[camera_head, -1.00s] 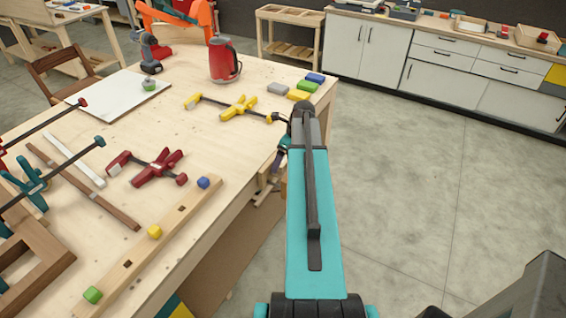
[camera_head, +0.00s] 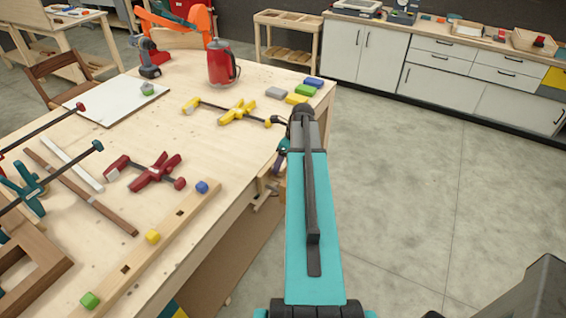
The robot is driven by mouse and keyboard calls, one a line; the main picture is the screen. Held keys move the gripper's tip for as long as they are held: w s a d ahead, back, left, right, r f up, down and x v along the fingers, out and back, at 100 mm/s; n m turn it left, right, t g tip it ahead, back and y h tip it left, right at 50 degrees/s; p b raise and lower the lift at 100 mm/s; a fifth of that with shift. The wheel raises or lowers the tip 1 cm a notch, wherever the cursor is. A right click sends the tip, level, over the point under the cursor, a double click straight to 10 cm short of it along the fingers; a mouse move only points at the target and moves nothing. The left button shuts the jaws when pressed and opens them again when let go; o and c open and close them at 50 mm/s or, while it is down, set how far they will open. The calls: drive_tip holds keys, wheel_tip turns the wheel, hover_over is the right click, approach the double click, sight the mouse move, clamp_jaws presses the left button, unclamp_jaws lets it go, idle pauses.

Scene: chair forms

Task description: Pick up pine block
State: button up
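I cannot single out a pine block for certain. A long pale wooden bar (camera_head: 178,234) with square holes lies along the table's near edge. My teal arm reaches forward to the right of the table edge. My wrist shows in part beside that edge; the fingers are hidden behind the arm, so their state is unclear.
Grey floor (camera_head: 430,190) is clear on the right, up to white cabinets (camera_head: 368,50).

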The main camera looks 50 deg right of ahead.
drive_tip(key=shift+s+r, duration=0.1)
wheel_tip(320, 180, up, 6)
drive_tip(key=b, duration=0.2)
drive_tip(key=shift+r+b, duration=0.25)
drive_tip(key=shift+b, duration=0.05)
drive_tip(key=s+d+b, duration=0.2)
drive_tip(key=s, duration=0.7)
drive_tip(key=s+d+b, duration=0.2)
drive_tip(key=s, duration=0.8)
drive_tip(key=shift+d, duration=0.35)
